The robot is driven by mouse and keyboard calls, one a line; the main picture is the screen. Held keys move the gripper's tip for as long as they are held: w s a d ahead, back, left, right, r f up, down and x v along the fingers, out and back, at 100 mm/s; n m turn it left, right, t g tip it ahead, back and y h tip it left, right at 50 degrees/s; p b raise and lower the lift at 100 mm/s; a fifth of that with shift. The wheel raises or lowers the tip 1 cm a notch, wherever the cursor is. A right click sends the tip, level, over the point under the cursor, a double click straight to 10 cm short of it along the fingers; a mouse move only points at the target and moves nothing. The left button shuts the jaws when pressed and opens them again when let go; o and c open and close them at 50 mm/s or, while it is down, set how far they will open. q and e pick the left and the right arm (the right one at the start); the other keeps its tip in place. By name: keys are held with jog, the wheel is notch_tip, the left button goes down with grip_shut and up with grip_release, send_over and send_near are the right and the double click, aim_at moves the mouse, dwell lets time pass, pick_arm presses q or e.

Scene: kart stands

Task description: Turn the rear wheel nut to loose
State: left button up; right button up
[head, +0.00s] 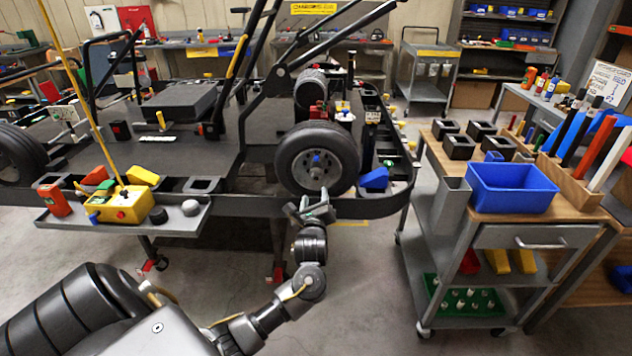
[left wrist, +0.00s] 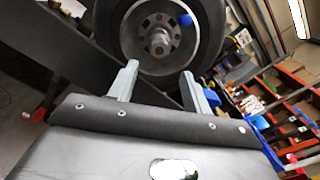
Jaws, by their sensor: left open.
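The wheel (head: 317,158) in front of my left arm is a black tyre with a grey hub on the kart's right end. It fills the top of the left wrist view (left wrist: 205,45). Its centre nut (left wrist: 158,42) is a grey hub piece ringed by dark holes; a blue spot (left wrist: 185,19) shows up and right of it. My left gripper (head: 318,207) is open and empty, just below and in front of the wheel. In the wrist view, its two fingers (left wrist: 158,75) point at the hub, one on each side below the nut, apart from it. My right gripper is out of view.
The kart's dark side rail (head: 250,205) runs behind the gripper. A grey side tray (head: 165,222) with a yellow control box (head: 122,205) stands left. A cart with a blue bin (head: 512,188) stands right. Floor between is free.

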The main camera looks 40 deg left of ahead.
aim_at(316, 178)
pick_arm(q)
jog(key=x, duration=0.9)
jog(key=shift+w+a+f, duration=0.1)
jog(key=shift+w+a, duration=0.05)
jog(key=c, duration=1)
